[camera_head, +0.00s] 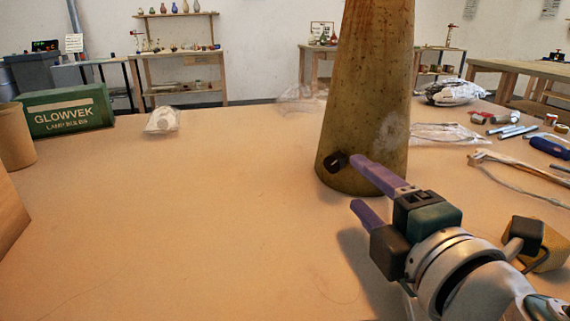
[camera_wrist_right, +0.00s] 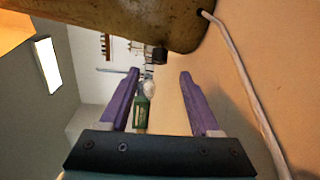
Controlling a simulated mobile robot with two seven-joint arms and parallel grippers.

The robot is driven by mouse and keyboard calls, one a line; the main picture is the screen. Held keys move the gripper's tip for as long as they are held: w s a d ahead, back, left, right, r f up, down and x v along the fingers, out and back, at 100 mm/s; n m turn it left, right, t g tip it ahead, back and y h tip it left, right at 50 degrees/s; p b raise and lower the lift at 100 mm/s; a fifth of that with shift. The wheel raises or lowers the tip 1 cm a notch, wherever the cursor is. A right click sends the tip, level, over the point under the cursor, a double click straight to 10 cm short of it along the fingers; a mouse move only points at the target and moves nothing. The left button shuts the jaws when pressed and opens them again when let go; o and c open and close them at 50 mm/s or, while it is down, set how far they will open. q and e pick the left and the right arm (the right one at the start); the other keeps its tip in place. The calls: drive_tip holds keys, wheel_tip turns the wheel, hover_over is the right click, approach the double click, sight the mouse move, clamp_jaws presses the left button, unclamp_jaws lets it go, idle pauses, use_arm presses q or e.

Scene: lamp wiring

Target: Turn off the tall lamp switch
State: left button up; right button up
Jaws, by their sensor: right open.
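The tall lamp's mottled brown, tapering body (camera_head: 365,90) stands upright on the table, its top cut off by the frame. Its small black switch (camera_head: 334,162) sticks out low on the near left side. My right gripper (camera_head: 353,183) is open and empty, with purple fingers at the lamp's base. The upper fingertip appears right beside the switch; I cannot tell whether they touch. In the right wrist view, the lamp body (camera_wrist_right: 150,15) fills the top, and the dark switch (camera_wrist_right: 160,55) lies beyond the gap between the open fingers (camera_wrist_right: 160,75). My left gripper is out of view.
A green bulb box (camera_head: 65,110) and a clear plastic bag (camera_head: 162,121) lie at the back left. Tools, including a blue-handled one (camera_head: 549,147), lie at the right. A white cord (camera_wrist_right: 240,75) runs from the lamp's base. The table's middle left is clear.

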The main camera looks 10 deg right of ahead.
sight(339, 166)
drive_tip(key=w, duration=0.5)
drive_tip(key=w+b, duration=0.1)
drive_tip(key=w, duration=0.2)
drive_tip(key=shift+a+f, duration=0.15)
drive_tip(key=shift+f, duration=0.15)
clamp_jaws()
